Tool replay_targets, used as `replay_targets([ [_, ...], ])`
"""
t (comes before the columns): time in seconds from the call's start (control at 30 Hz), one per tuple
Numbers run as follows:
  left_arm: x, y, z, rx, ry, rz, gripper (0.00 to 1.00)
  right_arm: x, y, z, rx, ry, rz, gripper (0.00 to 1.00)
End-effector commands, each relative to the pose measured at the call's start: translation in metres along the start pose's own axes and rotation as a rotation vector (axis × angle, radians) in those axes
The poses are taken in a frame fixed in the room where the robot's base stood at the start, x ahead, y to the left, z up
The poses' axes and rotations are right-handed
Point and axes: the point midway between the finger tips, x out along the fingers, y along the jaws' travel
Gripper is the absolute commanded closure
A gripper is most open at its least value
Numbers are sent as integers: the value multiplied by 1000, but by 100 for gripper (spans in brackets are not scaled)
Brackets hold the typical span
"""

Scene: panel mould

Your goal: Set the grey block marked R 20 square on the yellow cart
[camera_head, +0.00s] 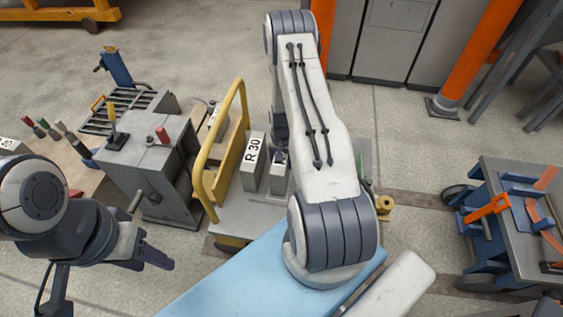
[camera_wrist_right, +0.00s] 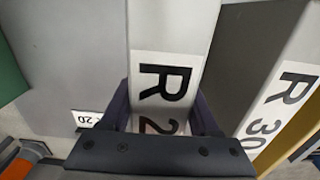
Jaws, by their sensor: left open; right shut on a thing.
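My right gripper (camera_wrist_right: 165,112) is shut on the grey block marked R 20 (camera_wrist_right: 175,25); its white label shows between the fingers, with the number partly covered. In the head view my right arm hides most of this gripper, and a grey part that looks like the block (camera_head: 278,180) shows beside the R 30 block (camera_head: 252,168). The yellow cart (camera_head: 210,170) has a grey deck and a yellow handle. I cannot tell whether the held block touches the deck. My left gripper (camera_head: 153,262) is open and empty, left of the cart's front.
The R 30 block also stands close at right in the wrist view (camera_wrist_right: 285,90). A small white label reading 20 (camera_wrist_right: 88,119) lies left of the held block. A grey machine (camera_head: 155,165) stands left of the cart. A blue cart (camera_head: 515,215) stands at right.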

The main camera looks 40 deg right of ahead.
Motion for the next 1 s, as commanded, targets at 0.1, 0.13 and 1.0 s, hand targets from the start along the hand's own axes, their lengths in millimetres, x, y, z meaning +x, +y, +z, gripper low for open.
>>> replay_targets([
  [0.1, 1, 0, 0, 0, 0, 0, 50, 2, 0, 0, 0, 0, 0, 19],
  [0.13, 1, 0, 0, 0, 0, 0, 50, 2, 0, 0, 0, 0, 0, 8],
  [1.0, -22, 2, -1, 0, 0, 0, 50, -96, 0, -1, 0, 3, -1, 8],
])
